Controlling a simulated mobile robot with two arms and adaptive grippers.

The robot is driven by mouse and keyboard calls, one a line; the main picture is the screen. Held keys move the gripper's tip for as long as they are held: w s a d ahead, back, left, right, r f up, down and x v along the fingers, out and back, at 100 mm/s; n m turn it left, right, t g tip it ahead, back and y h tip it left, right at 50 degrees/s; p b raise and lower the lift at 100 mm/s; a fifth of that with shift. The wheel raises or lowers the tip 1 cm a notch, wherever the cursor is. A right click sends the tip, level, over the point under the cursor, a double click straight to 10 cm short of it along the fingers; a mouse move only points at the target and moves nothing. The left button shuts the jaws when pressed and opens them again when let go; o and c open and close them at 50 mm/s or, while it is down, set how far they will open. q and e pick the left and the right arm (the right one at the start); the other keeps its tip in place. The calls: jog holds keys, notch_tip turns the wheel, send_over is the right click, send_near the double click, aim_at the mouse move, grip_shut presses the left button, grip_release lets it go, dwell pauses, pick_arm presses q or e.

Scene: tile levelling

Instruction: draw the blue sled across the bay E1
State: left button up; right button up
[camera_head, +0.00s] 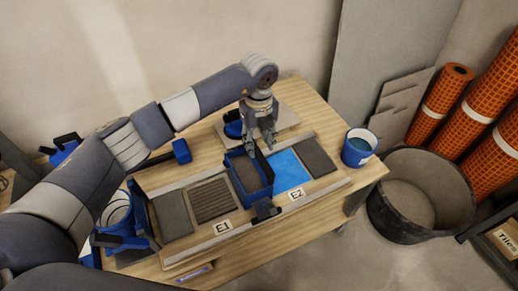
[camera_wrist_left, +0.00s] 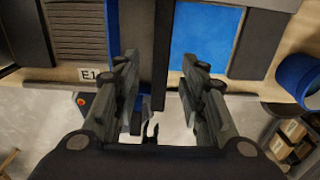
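The blue sled (camera_head: 262,190), a blue box frame with a dark grey inside, sits across the middle of the tile board, between the ridged bed of bay E1 (camera_head: 211,199) and the bright blue area of bay E2 (camera_head: 288,170). My left gripper (camera_head: 267,145) is over the sled's far right part. In the left wrist view its two fingers (camera_wrist_left: 160,90) stand apart, with the sled's dark-topped side wall (camera_wrist_left: 161,45) showing between them. The fingers do not visibly press on it. My right gripper is not in view.
Plain dark tiles (camera_head: 171,216) (camera_head: 316,157) lie at the board's left and right ends. A blue bucket (camera_head: 357,150) stands at the table's right corner. A large black tub (camera_head: 405,215) and orange rolls (camera_head: 445,95) are on the floor to the right.

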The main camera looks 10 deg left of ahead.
pick_arm(q)
notch_tip(320, 180, up, 8)
jog(key=shift+f, duration=0.2)
dwell(0.5)
